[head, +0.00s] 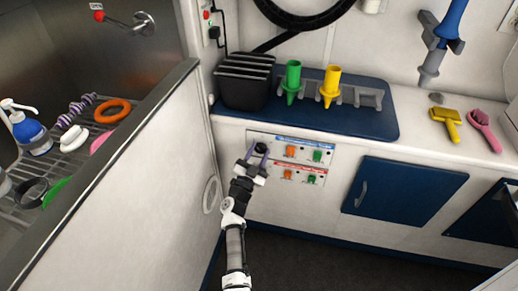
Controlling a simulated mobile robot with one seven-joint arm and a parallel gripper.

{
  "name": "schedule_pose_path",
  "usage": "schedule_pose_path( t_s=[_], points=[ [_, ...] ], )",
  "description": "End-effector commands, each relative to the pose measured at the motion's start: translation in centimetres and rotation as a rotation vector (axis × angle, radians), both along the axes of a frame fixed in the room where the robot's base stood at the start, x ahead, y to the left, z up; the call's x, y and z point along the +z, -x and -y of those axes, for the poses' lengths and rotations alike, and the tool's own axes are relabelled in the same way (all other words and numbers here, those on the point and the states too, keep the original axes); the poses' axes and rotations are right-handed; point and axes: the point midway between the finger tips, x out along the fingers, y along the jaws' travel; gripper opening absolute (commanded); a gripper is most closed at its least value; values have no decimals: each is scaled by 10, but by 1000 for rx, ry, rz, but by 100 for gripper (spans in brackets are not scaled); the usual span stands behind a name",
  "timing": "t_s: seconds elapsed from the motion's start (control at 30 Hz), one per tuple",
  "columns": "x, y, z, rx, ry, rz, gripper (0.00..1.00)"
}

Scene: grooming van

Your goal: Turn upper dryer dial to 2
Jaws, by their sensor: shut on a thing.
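The dryer panel has an upper row with a blue label strip (305,143) and a lower row with a red strip (300,168), set in the white counter front. The upper dryer dial (261,148) is a dark round knob at the left of the upper row. The number the dial points to is too small to read. An orange switch (291,151) and a green switch (317,156) sit right of the dial. The lower dial is hidden behind my gripper.
Lower orange (287,174) and green (311,179) switches are close by. A white partition (125,190) stands to the left. A blue cabinet door (405,190) is to the right. Green (292,80) and yellow (330,84) nozzles stand on the counter above.

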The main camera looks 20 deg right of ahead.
Motion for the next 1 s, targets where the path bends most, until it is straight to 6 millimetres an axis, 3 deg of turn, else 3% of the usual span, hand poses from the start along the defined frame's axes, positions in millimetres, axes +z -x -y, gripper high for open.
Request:
schedule_pose_path(
  t_s=[0.5, 1.0],
  points=[
    [5, -2, -2, 1, -356, 241, 15],
    [3, -2, -2, 0, -481, 327, 15]
  ],
)
